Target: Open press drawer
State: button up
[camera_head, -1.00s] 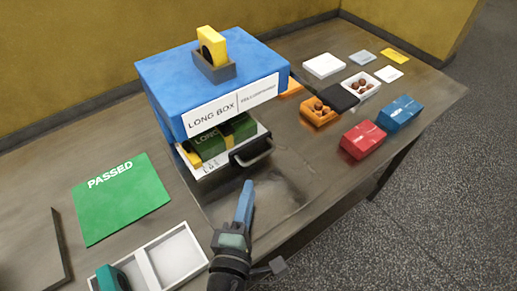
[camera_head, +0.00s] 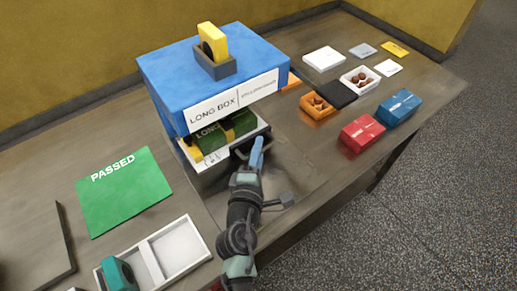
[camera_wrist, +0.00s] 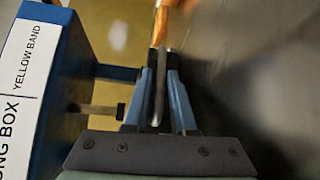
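The press is a blue block (camera_head: 165,75) labelled LONG BOX. Under it is a light drawer tray (camera_head: 208,162) holding a green box with a yellow band (camera_head: 212,137). The tray's front and dark handle are largely hidden behind my gripper in the head view. My gripper (camera_head: 257,152) is at the handle, its blue fingers pointing toward the press. In the wrist view, my gripper (camera_wrist: 163,95) has its fingers apart on either side of a thin grey bar (camera_wrist: 159,90), which looks like the handle. Contact with the bar is not clear. The labelled press face (camera_wrist: 25,85) stands to the left.
A yellow item in a grey holder (camera_head: 214,65) sits on the press. A green PASSED mat (camera_head: 125,195) and a white divided tray (camera_head: 178,252) lie left. Red (camera_head: 362,134) and blue (camera_head: 399,107) boxes and an orange chocolate box (camera_head: 318,107) stand right.

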jog(key=shift+c, duration=0.3)
grip_shut()
dwell(1.1)
